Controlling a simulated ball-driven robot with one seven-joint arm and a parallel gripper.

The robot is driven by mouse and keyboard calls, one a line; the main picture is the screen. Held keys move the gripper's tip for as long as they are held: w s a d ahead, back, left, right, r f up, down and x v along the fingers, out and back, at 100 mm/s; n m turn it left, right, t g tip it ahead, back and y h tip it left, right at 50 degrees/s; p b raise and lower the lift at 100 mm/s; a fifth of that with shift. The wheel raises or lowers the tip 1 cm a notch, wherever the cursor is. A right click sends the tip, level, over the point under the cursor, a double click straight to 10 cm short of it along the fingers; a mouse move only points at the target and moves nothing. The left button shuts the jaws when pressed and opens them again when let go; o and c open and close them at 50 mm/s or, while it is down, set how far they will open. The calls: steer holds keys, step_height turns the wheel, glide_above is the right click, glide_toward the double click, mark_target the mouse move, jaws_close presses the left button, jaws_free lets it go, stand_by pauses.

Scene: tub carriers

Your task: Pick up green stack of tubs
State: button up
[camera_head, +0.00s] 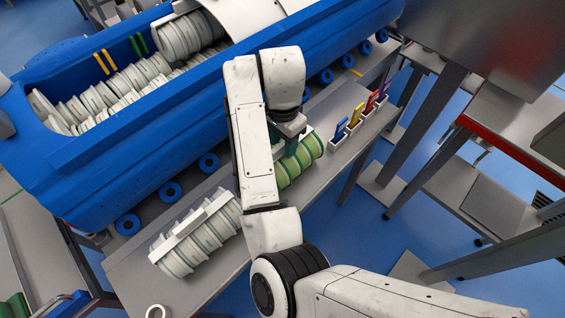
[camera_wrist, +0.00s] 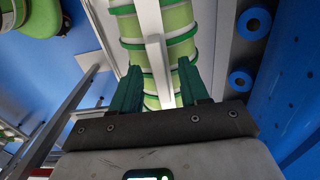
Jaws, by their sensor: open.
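The green stack of tubs (camera_head: 305,157) lies on its side on the grey bench, partly hidden behind my arm in the head view. It has pale green bodies, darker green rims and a white bar along its top. In the wrist view the green stack (camera_wrist: 181,18) runs up the middle, with its white bar (camera_wrist: 151,40) between my fingers. My gripper (camera_wrist: 160,72) is open, with one dark green finger on each side of the bar. I cannot tell whether the fingers touch it. In the head view my gripper (camera_head: 288,132) is over the stack, its fingertips mostly hidden.
A white stack of tubs (camera_head: 197,237) with a bar lies on the bench (camera_head: 230,285) to the left. A blue machine (camera_head: 160,140) holding several white tubs runs behind. Small holders with coloured tags (camera_head: 357,117) stand to the right. Another green item (camera_wrist: 40,18) shows at upper left in the wrist view.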

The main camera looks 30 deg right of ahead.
steer(key=shift+f, duration=0.6)
steer(key=shift+c, duration=0.3)
steer(key=c, duration=0.8)
jaws_close()
steer(key=shift+s+f, duration=0.1)
